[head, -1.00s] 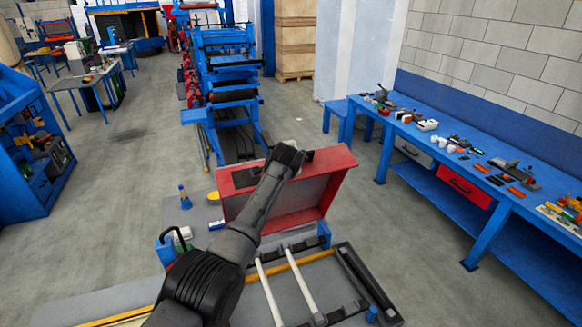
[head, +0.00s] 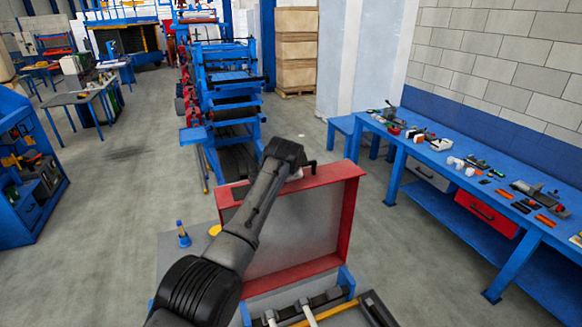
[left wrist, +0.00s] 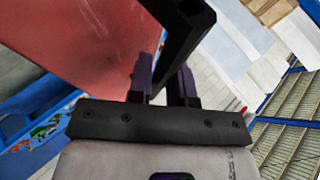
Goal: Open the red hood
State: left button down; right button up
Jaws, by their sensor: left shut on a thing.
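The red hood (head: 300,272) stands raised, close to upright, on the machine. Its grey inner face (head: 305,235) is turned to the head camera. My left arm reaches across the hood's left part to its top edge. In the left wrist view, my left gripper (left wrist: 163,88) is shut on the black handle (left wrist: 186,40) beside the red outer face of the hood (left wrist: 75,55). In the head view, my wrist hides most of the left gripper; a bit of black handle (head: 312,166) shows at the top edge. My right gripper is not in view.
White bars (head: 309,314) lie in the machine bed below the hood. A blue cone-shaped item (head: 183,235) stands left of the hood. A blue workbench with tools (head: 440,165) runs along the right wall. The aisle floor (head: 110,215) on the left is clear.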

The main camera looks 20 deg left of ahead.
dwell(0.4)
pick_arm(q)
jog(key=c, duration=1.1)
grip_release()
jog(key=shift+c, duration=0.2)
jog(key=shift+s+r+b, duration=0.25)
jog(key=shift+s+b, duration=0.05)
jog(key=shift+b, duration=0.2)
jog(key=b+v, duration=0.4)
jog(key=v, duration=0.9)
jog(key=shift+b, duration=0.35)
jog(key=shift+w+r, duration=0.1)
